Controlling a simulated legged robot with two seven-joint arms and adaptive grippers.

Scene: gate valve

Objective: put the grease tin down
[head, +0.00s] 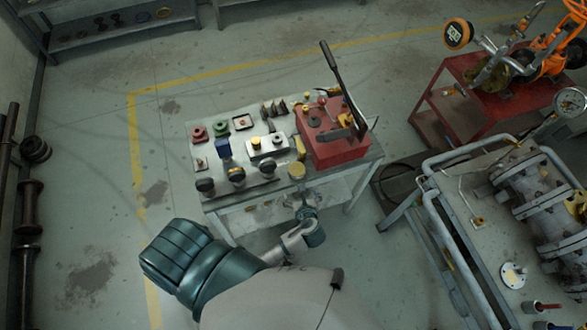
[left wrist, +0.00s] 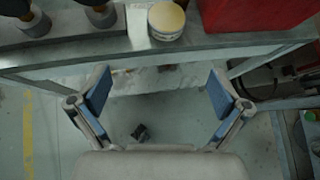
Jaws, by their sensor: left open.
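The grease tin (head: 296,171) is a small round tin with a pale yellow top. It stands upright on the front edge of the workbench (head: 240,201), in front of the red box. In the left wrist view the tin (left wrist: 166,22) is at the top centre, beyond the fingertips and apart from them. My left gripper (head: 304,200) is just off the bench's front edge, near the tin. In the left wrist view its two blue-padded fingers (left wrist: 160,88) are spread wide with nothing between them. My right gripper is not in view.
A red box (head: 335,145) with a long dark lever stands right of the tin. Knobs (head: 237,175) on a plate lie to its left, with several small parts behind. A pipe-framed bench (head: 440,225) with a valve body is at right. Floor at left is mostly clear.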

